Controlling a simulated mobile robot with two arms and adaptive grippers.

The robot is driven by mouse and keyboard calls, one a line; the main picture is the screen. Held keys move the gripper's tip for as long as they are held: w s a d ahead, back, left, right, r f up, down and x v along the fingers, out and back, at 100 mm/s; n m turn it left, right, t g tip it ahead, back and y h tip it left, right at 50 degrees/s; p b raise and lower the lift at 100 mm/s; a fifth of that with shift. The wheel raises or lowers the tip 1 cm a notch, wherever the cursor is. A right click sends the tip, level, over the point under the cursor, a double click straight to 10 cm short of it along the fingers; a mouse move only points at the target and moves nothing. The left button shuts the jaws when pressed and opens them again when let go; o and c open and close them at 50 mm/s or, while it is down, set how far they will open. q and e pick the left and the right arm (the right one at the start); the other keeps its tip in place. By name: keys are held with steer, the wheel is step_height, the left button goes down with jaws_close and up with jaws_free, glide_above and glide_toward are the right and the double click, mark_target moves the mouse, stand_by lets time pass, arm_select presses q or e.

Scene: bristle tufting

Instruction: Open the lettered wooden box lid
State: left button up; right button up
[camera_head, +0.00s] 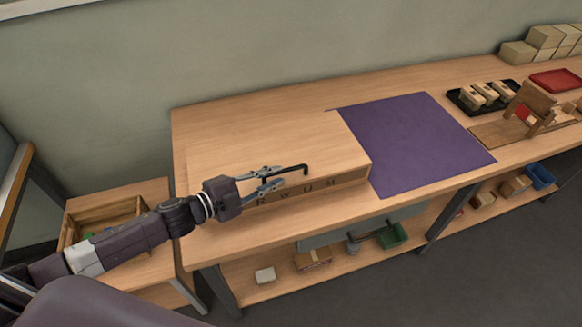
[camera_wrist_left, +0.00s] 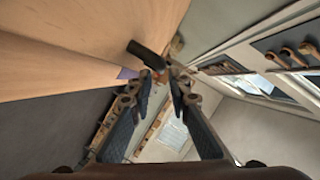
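The lettered wooden box (camera_head: 335,184) sits on the workbench, with dark letters along its front side, partly covered by my gripper. Its broad flat lid (camera_head: 250,138) lies level and looks closed. A black bar handle (camera_head: 299,168) shows at the lid's front edge. My left gripper (camera_head: 280,176) is at this handle, its two fingers apart on either side of it. In the left wrist view, the fingers (camera_wrist_left: 165,85) are spread, and the dark handle end (camera_wrist_left: 146,56) shows just past the tips; contact cannot be told. My right gripper is not in view.
A purple mat (camera_head: 410,145) lies right of the box. A black tray of wooden blocks (camera_head: 468,97), a wooden fixture (camera_head: 535,105) and a red tray (camera_head: 556,79) stand farther right. An open wooden drawer (camera_head: 105,213) is at left. A lower shelf holds small bins.

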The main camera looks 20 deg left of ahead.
mark_target(285, 172)
arm_select(q)
steer(key=p+x, duration=0.1)
steer(key=x, duration=0.5)
jaws_close()
